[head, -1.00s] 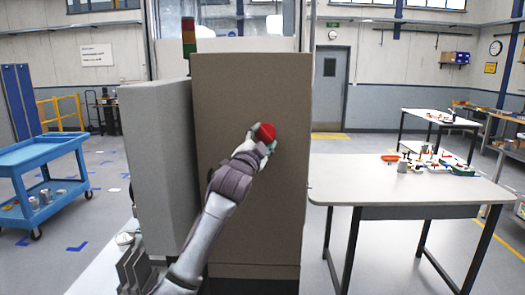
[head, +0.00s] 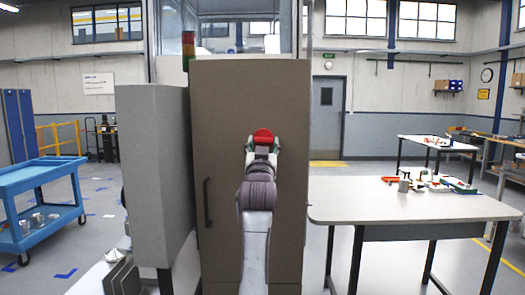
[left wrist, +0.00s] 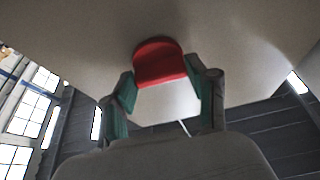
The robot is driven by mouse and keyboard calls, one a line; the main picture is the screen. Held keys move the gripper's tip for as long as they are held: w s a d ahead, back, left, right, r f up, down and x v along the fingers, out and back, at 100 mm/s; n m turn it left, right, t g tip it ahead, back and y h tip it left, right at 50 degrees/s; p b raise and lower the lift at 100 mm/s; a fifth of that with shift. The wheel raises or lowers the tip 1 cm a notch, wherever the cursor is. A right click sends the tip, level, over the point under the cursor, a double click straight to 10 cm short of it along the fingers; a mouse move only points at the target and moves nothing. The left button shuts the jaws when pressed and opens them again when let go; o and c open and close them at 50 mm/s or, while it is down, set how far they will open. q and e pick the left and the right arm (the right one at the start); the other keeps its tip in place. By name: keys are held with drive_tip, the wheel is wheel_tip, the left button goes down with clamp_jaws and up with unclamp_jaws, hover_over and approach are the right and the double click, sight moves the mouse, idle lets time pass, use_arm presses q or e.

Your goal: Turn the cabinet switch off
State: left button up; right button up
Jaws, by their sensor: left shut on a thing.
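The cabinet (head: 225,110) is a tall brown box in the middle of the head view. Its switch (head: 263,136) is a red knob on the upper part of the front face. My left gripper (head: 263,146) is at the knob, with the arm below it running straight up the cabinet front. In the left wrist view the red switch (left wrist: 159,64) shows between the green-padded fingers of my left gripper (left wrist: 165,82), which is shut on it. The knob's base is partly hidden. My right gripper is in neither view.
A dark upright handle (head: 207,203) is on the cabinet's left side. A grey panel (head: 153,170) stands to its left. A white table (head: 370,208) with small parts stands close on the right. A blue cart (head: 40,180) is at the far left, with open floor around it.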

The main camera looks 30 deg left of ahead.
use_arm(q)
drive_tip(key=shift+f+n+y, duration=0.1)
drive_tip(key=shift+n+y, duration=0.2)
drive_tip(key=shift+n, duration=0.3)
drive_tip(key=o, duration=1.2)
drive_tip(key=shift+c, duration=0.2)
drive_tip(key=v, duration=1.2)
drive_tip(key=shift+d, duration=0.1)
